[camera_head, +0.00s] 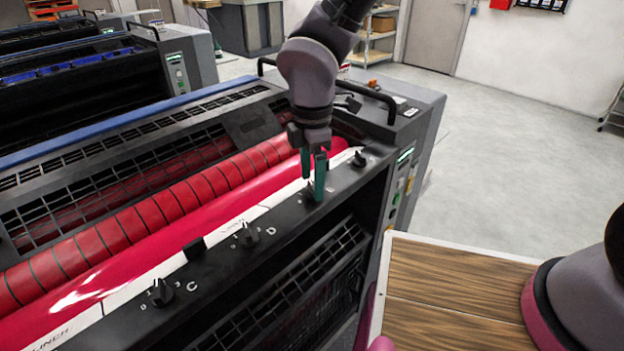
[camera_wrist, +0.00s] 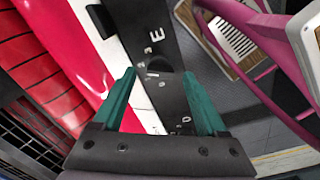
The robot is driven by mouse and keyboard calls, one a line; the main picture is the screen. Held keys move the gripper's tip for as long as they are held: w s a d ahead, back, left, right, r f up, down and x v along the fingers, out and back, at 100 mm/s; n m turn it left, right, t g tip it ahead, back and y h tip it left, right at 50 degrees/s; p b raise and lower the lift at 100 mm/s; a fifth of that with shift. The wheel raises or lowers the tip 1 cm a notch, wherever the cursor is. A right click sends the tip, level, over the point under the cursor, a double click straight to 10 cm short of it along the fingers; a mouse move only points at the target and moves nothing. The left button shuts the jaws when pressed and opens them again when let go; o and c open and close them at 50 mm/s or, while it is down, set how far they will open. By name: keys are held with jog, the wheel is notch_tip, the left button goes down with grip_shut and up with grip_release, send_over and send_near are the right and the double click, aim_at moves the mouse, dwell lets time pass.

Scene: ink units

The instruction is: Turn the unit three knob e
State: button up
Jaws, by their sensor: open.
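My gripper (camera_head: 313,180) has two green fingers and points down over the black front rail (camera_head: 205,280) of the nearest press. In the wrist view my gripper (camera_wrist: 159,74) is open, with a fingertip on either side of the dark knob e (camera_wrist: 160,65). A white letter E is printed beside this knob. I cannot tell whether either finger touches it. In the head view the fingers mostly hide knob e. Knob C (camera_head: 160,292) and knob D (camera_head: 247,235) sit further left along the rail, and another black knob (camera_head: 358,158) sits to the right.
A red segmented roller (camera_head: 130,225) and glossy red sheet lie behind the rail. A black handle (camera_head: 375,95) rises at the press's right end. A wood-topped surface (camera_head: 455,300) is at lower right. The grey floor (camera_head: 510,150) at right is open.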

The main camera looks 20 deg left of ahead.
jog(key=shift+f, duration=0.45)
grip_shut()
jog(key=m, duration=0.5)
jog(key=shift+m, duration=0.3)
jog(key=shift+w+m, duration=0.1)
jog(key=shift+m, duration=2.1)
